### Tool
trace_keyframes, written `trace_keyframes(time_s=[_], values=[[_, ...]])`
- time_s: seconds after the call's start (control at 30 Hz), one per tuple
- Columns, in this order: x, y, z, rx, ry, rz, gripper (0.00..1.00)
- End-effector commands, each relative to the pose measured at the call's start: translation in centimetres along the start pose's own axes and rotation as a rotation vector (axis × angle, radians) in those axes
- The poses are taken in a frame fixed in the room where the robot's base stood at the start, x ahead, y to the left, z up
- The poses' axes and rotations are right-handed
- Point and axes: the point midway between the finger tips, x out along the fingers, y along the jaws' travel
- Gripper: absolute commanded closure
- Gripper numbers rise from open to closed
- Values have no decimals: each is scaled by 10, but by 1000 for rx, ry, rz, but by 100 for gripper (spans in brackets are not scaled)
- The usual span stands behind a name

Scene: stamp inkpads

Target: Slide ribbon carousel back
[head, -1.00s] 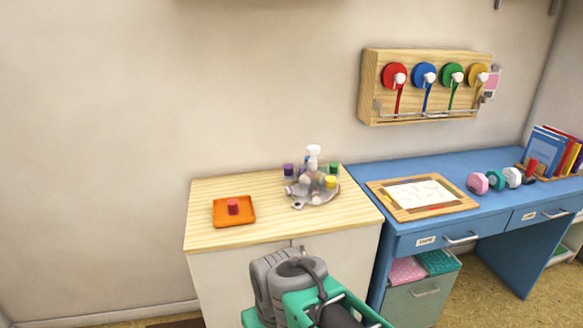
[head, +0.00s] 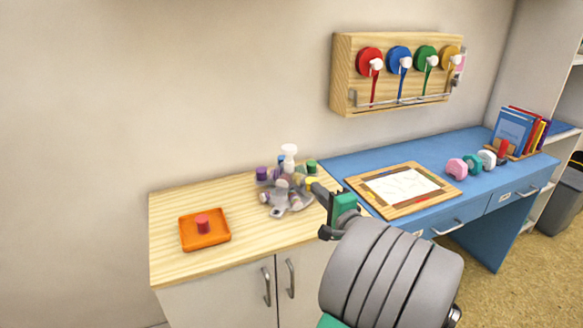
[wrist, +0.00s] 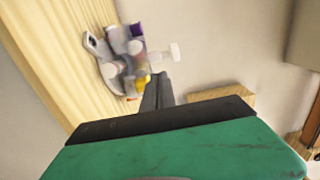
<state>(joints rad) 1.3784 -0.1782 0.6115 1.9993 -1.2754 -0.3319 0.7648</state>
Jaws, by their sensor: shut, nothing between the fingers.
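The ribbon carousel (head: 278,203) stands on the wooden cabinet top near its right end. It has a grey base, a white knob on top and small purple, blue, green and yellow spools around it. My gripper (head: 314,187) is shut and empty, with its tips at the carousel's right side by the yellow spool. In the wrist view the carousel (wrist: 113,70) lies just beyond my fingertips (wrist: 158,80). I cannot tell whether the tips touch it. My fingers partly hide its right edge.
An orange tray (head: 190,241) with a red spool (head: 202,221) sits on the left of the cabinet top (head: 170,205). A blue desk (head: 345,166) stands at the right with a framed sheet (head: 400,187). A ribbon rack (head: 345,75) hangs above. Free wood lies between tray and carousel.

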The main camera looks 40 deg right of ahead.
Motion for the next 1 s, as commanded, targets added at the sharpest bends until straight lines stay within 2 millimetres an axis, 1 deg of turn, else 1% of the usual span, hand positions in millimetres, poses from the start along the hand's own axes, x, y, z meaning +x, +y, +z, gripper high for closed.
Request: trace_keyframes(time_s=[0.4, 0.53, 0.6, 0.7, 1.0], values=[[90, 1, 2, -6, -6, 3, 100], [112, 1, 3, -6, -6, 2, 100], [120, 1, 3, -6, -6, 3, 100], [127, 1, 3, -6, -5, 3, 100], [128, 1, 2, -7, -4, 3, 100]])
